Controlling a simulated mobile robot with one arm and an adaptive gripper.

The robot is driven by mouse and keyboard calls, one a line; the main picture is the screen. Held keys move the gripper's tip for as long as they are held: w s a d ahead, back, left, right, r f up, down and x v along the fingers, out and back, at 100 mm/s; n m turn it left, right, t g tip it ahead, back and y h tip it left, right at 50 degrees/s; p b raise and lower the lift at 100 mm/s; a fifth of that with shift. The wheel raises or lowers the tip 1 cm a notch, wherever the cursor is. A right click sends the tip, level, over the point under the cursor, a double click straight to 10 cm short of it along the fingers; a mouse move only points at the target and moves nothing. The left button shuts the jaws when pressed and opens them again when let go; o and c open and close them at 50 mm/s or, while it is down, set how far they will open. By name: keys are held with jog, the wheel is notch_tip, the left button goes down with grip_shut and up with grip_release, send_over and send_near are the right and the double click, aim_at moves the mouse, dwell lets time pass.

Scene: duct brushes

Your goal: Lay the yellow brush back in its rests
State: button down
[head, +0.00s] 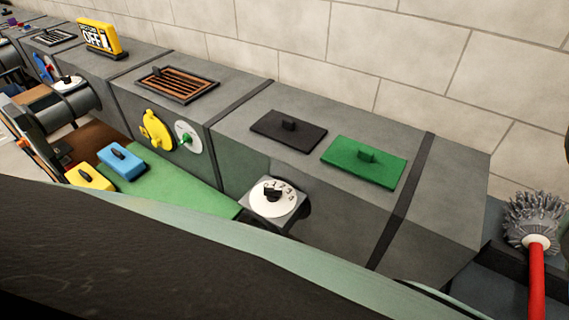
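I cannot make out a yellow brush or its rests in the head view. The one brush that shows is a round grey-bristled brush (535,222) with a red handle (537,285), at the far right edge. Its handle runs down out of the picture. My gripper is not in view. A large dark shape fills the bottom of the picture and hides what lies there.
A long grey duct (245,115) runs along a pale block wall (390,50). A white dial (287,205) faces front. Yellow (92,181) and blue (128,167) handled blocks sit left.

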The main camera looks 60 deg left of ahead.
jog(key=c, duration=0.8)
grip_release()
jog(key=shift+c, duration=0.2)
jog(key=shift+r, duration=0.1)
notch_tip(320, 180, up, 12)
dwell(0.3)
